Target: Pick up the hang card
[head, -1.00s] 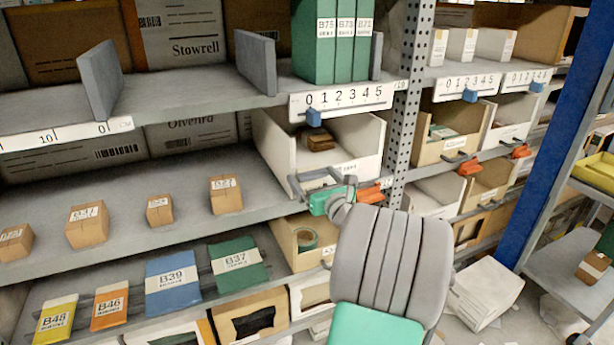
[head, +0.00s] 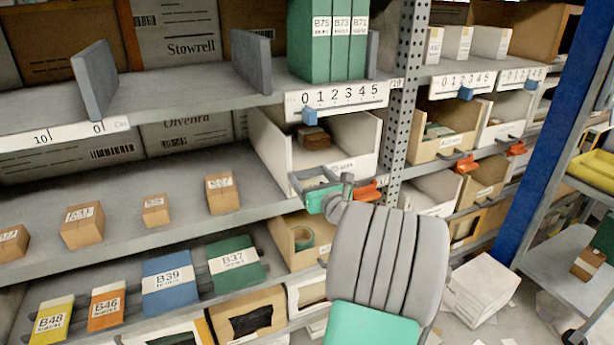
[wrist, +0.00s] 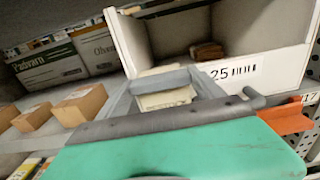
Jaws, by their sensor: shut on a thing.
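A small cream card-like piece (wrist: 165,97) shows between the grey fingers in the wrist view; I take it to be the hang card, though most of it is hidden. My gripper (wrist: 160,84) is shut on it. In the head view my gripper (head: 314,184) is in front of the lower front edge of a white open bin, and the card is too small to make out there. The white bin (head: 362,150) holds some brown pieces (head: 312,138) and also shows in the wrist view (wrist: 270,40).
Orange clips (head: 368,190) stick out just right of my gripper. Small brown boxes (head: 222,193) stand on the shelf to the left, with colored packs (head: 236,259) below. A perforated upright (head: 402,120) is to the right. A white carton (head: 482,288) lies on the floor.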

